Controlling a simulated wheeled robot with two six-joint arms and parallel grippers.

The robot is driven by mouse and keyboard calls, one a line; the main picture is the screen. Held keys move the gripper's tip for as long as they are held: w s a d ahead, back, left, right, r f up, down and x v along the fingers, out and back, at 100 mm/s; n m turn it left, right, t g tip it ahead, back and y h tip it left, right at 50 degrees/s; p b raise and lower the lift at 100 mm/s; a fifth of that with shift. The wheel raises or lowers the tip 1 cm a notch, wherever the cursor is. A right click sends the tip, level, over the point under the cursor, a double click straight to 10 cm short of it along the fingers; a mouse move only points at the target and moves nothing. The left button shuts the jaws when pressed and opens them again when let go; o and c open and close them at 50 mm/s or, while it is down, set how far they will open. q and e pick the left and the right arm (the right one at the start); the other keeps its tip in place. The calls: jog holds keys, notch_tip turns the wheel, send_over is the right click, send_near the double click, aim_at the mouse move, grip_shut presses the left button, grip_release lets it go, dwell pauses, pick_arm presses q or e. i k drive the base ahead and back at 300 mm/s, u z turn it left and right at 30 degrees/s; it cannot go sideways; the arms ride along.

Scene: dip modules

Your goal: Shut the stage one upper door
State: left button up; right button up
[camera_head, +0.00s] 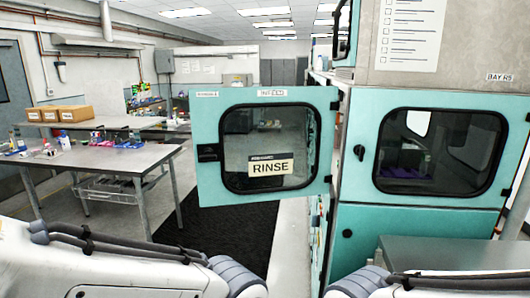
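A teal door (211,110) with a rounded dark-framed window stands swung open, out to the left of the teal cabinet (350,220). Its right edge, with dark hinges, meets the cabinet. A dark latch is on its left edge, and a "RINSE" plate sits on the window. Small labels along its top are too small to read, so I cannot tell if it is the stage one upper door. My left arm comes in at the bottom left and my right arm at the bottom right. Neither gripper shows in the frame.
A second teal door (360,110) with a window and round black knob is shut on the cabinet's right face. A grey surface (450,252) juts out below it. Metal tables (100,158) with boxes stand at left. A black mat (200,240) lies on the floor.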

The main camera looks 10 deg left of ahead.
aim_at(264, 131)
jog(key=u, duration=1.1)
jog(key=i, duration=0.4)
jog(key=z, duration=0.55)
